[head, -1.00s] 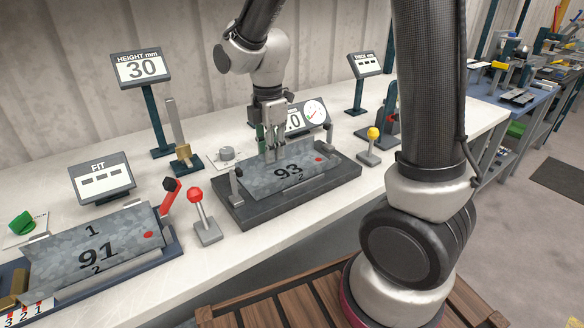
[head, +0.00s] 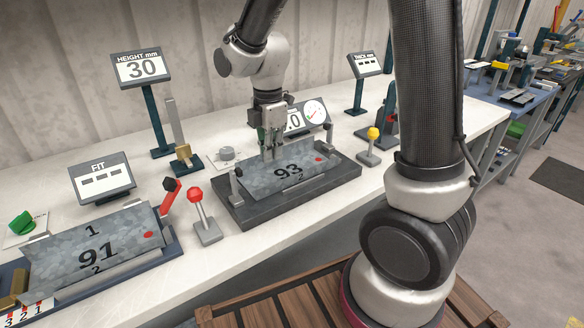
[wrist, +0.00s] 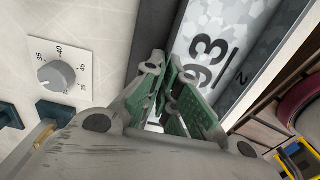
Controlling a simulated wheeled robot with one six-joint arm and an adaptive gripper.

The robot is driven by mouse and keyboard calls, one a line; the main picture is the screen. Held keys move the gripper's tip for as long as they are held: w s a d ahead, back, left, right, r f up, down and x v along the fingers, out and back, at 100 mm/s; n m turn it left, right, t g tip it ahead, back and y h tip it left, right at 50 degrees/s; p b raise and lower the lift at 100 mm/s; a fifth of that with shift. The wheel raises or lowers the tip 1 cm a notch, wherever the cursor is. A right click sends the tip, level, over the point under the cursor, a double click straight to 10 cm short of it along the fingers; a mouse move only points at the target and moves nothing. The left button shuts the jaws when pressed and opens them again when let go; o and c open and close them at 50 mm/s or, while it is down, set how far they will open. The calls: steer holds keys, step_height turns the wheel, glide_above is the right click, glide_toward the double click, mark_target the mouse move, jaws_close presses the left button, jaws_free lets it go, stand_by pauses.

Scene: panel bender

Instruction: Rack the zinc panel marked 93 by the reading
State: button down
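The zinc panel marked 93 (head: 292,176) lies on the dark bed of a machine (head: 262,211) in the middle of the bench. It has a red dot at its right end and a small 2 below the number. My gripper (head: 270,152) points down at the panel's far edge. In the wrist view its green-padded fingers (wrist: 178,92) are nearly together at that edge, and the panel (wrist: 212,50) runs beside them. They look shut on the edge, though the contact itself is partly hidden. A second zinc panel, marked 91 (head: 122,247), lies in the fixture at the left.
The height display (head: 142,69) reads 30. The fit display (head: 101,178) and thickness display (head: 366,64) show dashes. A dial display (head: 305,117) is partly hidden behind my gripper. A red-knobbed lever (head: 203,215) and a yellow-knobbed lever (head: 371,146) flank the machine.

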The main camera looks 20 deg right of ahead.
steer(key=shift+r, duration=0.1)
steer(key=shift+r, duration=3.7)
